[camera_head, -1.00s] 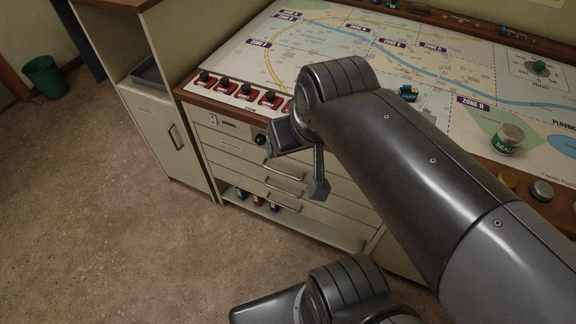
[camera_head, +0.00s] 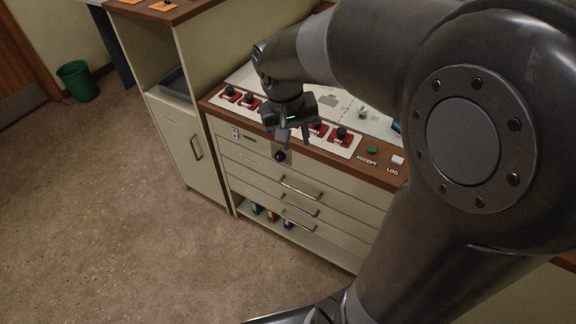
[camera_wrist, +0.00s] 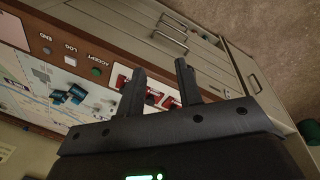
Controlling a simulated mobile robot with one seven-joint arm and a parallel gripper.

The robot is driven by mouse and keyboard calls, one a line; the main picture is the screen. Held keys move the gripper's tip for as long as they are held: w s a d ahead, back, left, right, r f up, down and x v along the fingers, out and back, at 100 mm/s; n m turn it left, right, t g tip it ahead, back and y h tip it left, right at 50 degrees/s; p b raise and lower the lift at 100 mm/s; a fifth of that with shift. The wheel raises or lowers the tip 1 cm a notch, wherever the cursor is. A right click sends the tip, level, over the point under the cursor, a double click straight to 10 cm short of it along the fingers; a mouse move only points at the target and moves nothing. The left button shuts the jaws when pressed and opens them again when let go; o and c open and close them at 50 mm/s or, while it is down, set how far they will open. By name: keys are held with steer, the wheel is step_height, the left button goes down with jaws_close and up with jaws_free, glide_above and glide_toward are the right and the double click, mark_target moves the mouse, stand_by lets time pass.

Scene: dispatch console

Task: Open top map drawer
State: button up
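The map drawers are stacked in the cream console front, all closed. The top handle (camera_head: 300,188) is a metal bar on the uppermost drawer with a bar; it also shows in the wrist view (camera_wrist: 170,42). My gripper (camera_head: 293,136) is above the console's front edge, near the red switches, above and slightly left of that handle and not touching it. In the wrist view its two fingers (camera_wrist: 160,78) stand apart with nothing between them, so it is open. The fingers partly cover the switches there.
A round black knob (camera_head: 280,156) sticks out of the front panel below the gripper. Red switches (camera_head: 248,101) line the wooden worktop edge. A cabinet (camera_head: 190,140) with a handle stands at left. An open shelf with bottles (camera_head: 272,215) lies below the drawers. The floor in front is clear.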

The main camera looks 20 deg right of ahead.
steer(key=w+a+f+g+h, duration=0.25)
steer(key=w+f, duration=0.35)
steer(key=f, duration=0.4)
steer(key=w+a+f+g+h, duration=0.1)
steer(key=w+f+h, duration=0.4)
steer(key=f, duration=0.4)
steer(key=n+t+h, duration=0.2)
steer(key=t+h, duration=0.1)
steer(key=h, duration=0.4)
glide_toward(295, 189)
steer(key=d, duration=0.3)
steer(key=d+f, duration=0.1)
steer(key=d, duration=0.2)
steer(key=d+f, duration=0.1)
steer(key=d, duration=0.3)
jaws_close()
